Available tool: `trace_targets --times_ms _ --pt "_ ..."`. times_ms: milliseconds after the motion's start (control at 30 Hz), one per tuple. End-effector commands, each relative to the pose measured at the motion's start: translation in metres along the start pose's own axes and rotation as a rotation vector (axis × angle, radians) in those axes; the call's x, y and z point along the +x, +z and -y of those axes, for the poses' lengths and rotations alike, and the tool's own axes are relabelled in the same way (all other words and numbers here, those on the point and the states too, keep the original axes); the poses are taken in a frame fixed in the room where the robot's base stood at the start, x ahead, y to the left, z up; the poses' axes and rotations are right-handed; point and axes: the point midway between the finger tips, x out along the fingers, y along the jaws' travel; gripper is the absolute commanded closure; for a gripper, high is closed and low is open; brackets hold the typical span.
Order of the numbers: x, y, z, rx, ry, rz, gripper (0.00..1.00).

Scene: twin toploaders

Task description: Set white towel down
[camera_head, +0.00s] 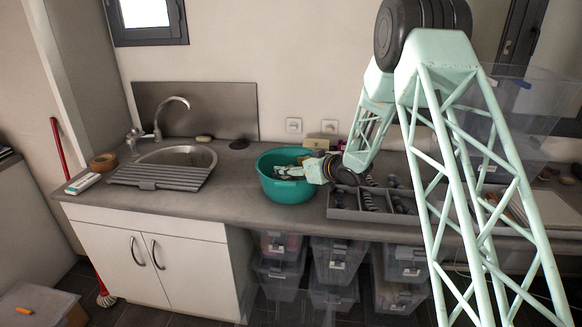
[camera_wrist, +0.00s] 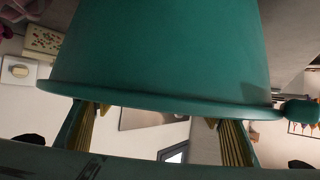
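The white towel cannot be made out in either view. My gripper (camera_head: 287,171) reaches from the right over the teal tub (camera_head: 283,193) on the counter; its fingertips are small and hard to separate in the head view. In the wrist view, the teal tub (camera_wrist: 165,50) fills the upper middle, its rim crossing the picture. The two yellow-padded fingers of my gripper (camera_wrist: 160,135) stand wide apart at either side, with no cloth visible between them. Most of the tub's inside is hidden in the head view.
A sink (camera_head: 180,157) with a grey ribbed drainer (camera_head: 160,176) lies left of the tub. A grey divided tray (camera_head: 372,212) stands close at the right, below my arm. The counter (camera_head: 233,185) is bare between drainer and tub. Clear bins (camera_head: 335,262) stand below.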

Motion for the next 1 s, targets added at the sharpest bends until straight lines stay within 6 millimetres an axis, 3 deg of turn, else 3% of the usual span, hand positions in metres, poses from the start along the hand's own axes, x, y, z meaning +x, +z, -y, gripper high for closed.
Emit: trace_targets --times_ms 100,533,767,1000 --pt "0.0 0.0 0.0 0.0 0.0 0.0 0.28" --pt "-0.001 -0.002 0.0 0.0 0.0 0.0 0.28" --pt "-0.005 -0.013 0.0 -0.001 0.0 -0.001 0.28" --pt "-0.035 -0.012 -0.001 0.001 0.001 0.001 0.28"
